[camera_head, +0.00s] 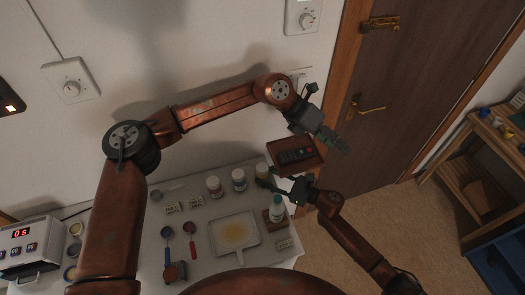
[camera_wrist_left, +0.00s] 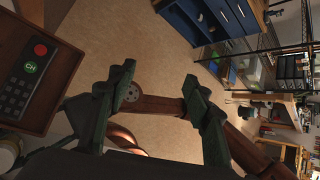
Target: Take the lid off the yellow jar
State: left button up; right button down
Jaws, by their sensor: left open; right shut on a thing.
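A pale yellowish jar (camera_head: 262,169), which looks like the yellow jar, stands at the back right of the white table, partly hidden by my right gripper. I cannot make out its lid clearly. My right gripper (camera_head: 267,183) is at this jar, its fingers closed against it; the exact contact is hidden. My left gripper (camera_head: 340,143) is open and empty, up and to the right of the jar, beyond the brown box. In the left wrist view my left gripper's fingers (camera_wrist_left: 158,88) are spread with only floor and my other arm behind them. A pale rounded jar-like thing (camera_wrist_left: 8,152) shows at the lower left edge there.
A brown box with a keypad (camera_head: 295,155) is beside the jar, also in the left wrist view (camera_wrist_left: 28,80). Two jars (camera_head: 213,186) (camera_head: 239,180), a white tray (camera_head: 218,224), a green-white bottle (camera_head: 277,211) and spoons (camera_head: 168,233) occupy the table.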

pick_arm(q)
jog(key=w+d+r+t+h, duration=0.1)
jog(key=d+r+h, duration=0.3)
jog(key=r, duration=0.5)
jog(key=w+d+r+t+h, duration=0.1)
jog(key=d+r+h, duration=0.35)
jog(key=r, duration=0.35)
jog(key=w+a+r+n+t+y, duration=0.1)
jog(key=w+r+n+t, duration=0.2)
jog(key=w+t, duration=0.15)
jog(key=w+a+r+n+t, duration=0.1)
jog(key=w+r+n+t, duration=0.25)
jog(key=w, duration=0.25)
jog(key=w+a+f+n+t+y, duration=0.2)
jog(key=w+a+f+t+y, duration=0.1)
jog(key=w+f+y, duration=0.15)
jog(key=m+g+y, duration=0.3)
jog(key=g+y, duration=0.9)
send_over(262, 167)
jog(key=f, duration=2.9)
jog(key=shift+w+d, duration=0.15)
jog(key=shift+d, duration=0.05)
jog(key=shift+a+f, duration=0.1)
jog(key=shift+a, duration=0.1)
jog(key=shift+s+f, duration=0.2)
jog(key=shift+f, duration=3.65)
